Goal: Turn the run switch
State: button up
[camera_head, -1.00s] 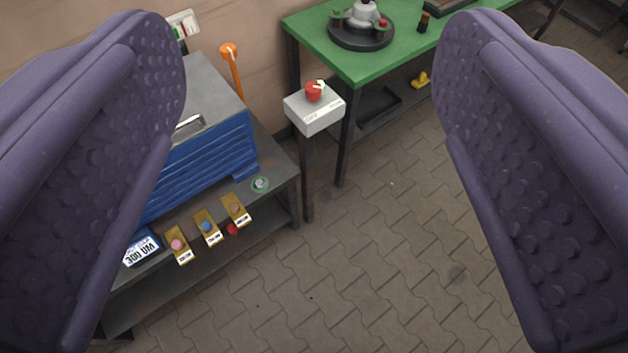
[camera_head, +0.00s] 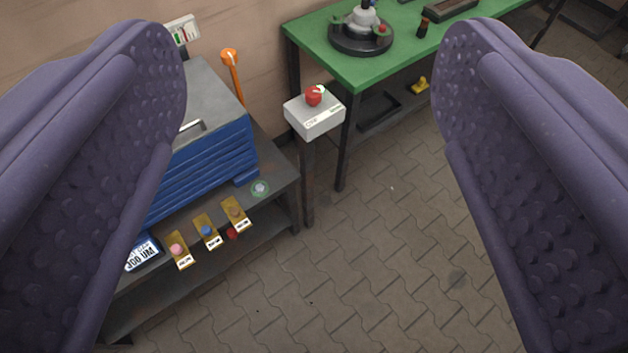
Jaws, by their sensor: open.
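A light grey box (camera_head: 315,117) with a red knob (camera_head: 313,96) on top stands on a dark post in the upper middle. A small white and green part shows beside the knob. The box carries a white label whose small lettering I cannot read surely. I take this to be the run switch, but cannot confirm it. My gripper (camera_head: 310,50) is open and empty, its two purple, studded fingers wide apart at the left and right. The box shows between the fingers, well beyond them, and nothing touches it.
A dark bench (camera_head: 285,172) with a blue drawer cabinet (camera_head: 205,165) and several coloured buttons stands at left. An orange-topped lever (camera_head: 229,56) rises behind it. A green table (camera_head: 385,62) stands behind the box. Paved floor (camera_head: 370,260) is clear at lower right.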

aim_at(313, 96)
jog(key=i+z, duration=0.2)
jog(key=i, duration=0.35)
jog(key=i+j+z, duration=0.15)
jog(key=i, duration=0.35)
jog(key=i+j+z, duration=0.2)
jog(key=i, duration=0.3)
